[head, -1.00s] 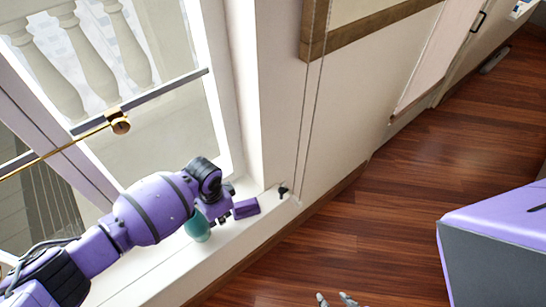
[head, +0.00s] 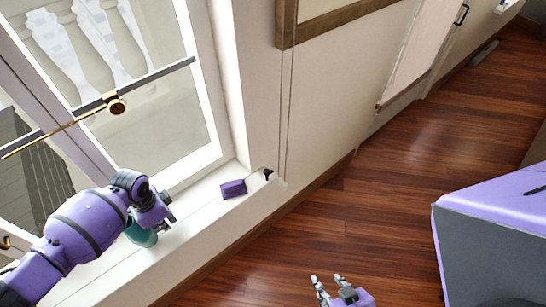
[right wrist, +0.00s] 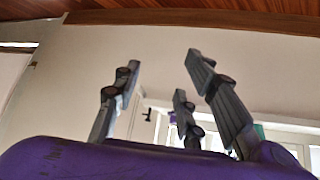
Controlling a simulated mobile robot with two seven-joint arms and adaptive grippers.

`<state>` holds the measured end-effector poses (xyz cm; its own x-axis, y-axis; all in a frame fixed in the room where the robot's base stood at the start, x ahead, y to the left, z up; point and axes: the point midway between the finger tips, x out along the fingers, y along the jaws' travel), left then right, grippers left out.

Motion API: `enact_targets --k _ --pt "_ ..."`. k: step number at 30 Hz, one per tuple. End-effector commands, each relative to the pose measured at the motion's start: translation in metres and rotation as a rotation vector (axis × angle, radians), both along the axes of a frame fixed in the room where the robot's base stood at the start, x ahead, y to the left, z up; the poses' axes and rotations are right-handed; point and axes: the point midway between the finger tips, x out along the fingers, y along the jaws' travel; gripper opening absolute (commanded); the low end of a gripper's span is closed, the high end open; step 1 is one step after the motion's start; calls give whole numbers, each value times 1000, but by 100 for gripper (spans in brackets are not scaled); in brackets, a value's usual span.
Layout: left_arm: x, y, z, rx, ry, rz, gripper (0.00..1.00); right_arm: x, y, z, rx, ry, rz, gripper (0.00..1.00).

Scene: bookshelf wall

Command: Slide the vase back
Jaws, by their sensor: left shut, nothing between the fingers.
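The teal vase (head: 141,236) stands on the white window sill (head: 112,264) in the head view, its upper part hidden by my left arm. My left gripper (head: 170,211) is shut and empty, close beside the vase on its upper right. I cannot tell whether they touch. A bit of teal, likely the vase, shows behind a finger in the right wrist view (right wrist: 259,131). My right gripper (head: 333,283) is open and empty over the floor; its spread fingers fill the right wrist view (right wrist: 165,75).
A purple box (head: 233,189) lies on the sill to the right of the vase. A small black object (head: 267,174) is at the sill's right end. The window (head: 150,110) with a brass handle stands behind.

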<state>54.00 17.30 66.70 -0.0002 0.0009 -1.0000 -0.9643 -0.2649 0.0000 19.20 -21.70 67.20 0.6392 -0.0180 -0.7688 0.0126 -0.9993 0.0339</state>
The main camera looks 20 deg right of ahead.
Motion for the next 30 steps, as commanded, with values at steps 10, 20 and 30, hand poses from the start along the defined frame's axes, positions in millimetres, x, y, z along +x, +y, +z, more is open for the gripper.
enact_targets --k 10,20,30 --pt "-26 92 0 2 1 2 0 2 11 4 19 7 2 39" --pt "-31 107 -1 -1 2 -1 0 3 12 5 21 5 1 39" --pt "-31 107 -1 -1 2 -1 0 8 12 7 22 -5 2 39"
